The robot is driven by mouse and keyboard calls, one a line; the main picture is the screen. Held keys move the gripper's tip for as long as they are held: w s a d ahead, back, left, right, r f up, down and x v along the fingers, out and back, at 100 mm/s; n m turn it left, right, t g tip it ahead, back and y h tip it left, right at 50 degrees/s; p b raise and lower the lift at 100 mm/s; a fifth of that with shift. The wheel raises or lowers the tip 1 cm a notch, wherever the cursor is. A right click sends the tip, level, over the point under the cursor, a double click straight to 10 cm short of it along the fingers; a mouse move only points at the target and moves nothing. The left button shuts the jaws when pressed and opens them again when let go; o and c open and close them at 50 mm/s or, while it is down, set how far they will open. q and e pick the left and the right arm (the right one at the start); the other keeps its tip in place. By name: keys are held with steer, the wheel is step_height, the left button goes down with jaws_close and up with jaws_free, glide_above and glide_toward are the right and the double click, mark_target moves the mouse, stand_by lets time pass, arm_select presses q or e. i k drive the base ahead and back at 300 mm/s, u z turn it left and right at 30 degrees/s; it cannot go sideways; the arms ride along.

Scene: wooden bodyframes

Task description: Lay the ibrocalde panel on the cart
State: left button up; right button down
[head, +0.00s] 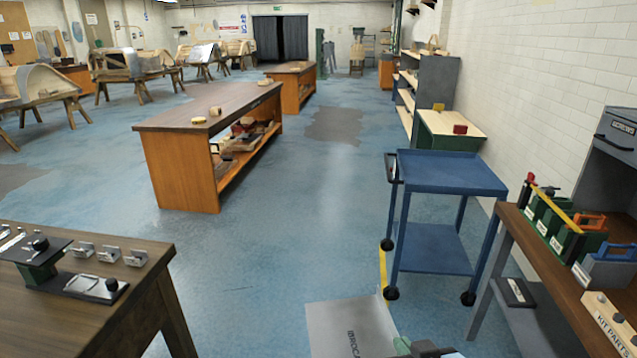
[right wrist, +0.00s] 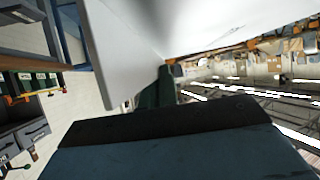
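The ibrocalde panel (head: 345,328) is a flat light-grey sheet with dark lettering, partly cut off at the bottom of the head view. My right gripper (head: 422,348) is at its right edge, only partly in view. In the right wrist view, the dark green fingers (right wrist: 157,92) are at the pale panel (right wrist: 125,50) and appear shut on it; the exact grip is partly hidden. The blue cart (head: 452,172) stands ahead and to the right of the panel, with a bare top tray and a lower shelf. My left gripper is not in view.
A wooden bench with green and grey boxes (head: 560,235) stands right of the cart. A dark-topped table with metal parts (head: 75,310) is at the lower left. A workbench (head: 200,160) stands further back. Blue floor between them is clear.

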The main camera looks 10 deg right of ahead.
mark_target(445, 173)
steer(key=z, duration=0.25)
steer(key=i, duration=1.7)
steer(key=z, duration=0.6)
steer(key=i, duration=1.5)
steer(key=z, duration=0.3)
steer(key=i, duration=1)
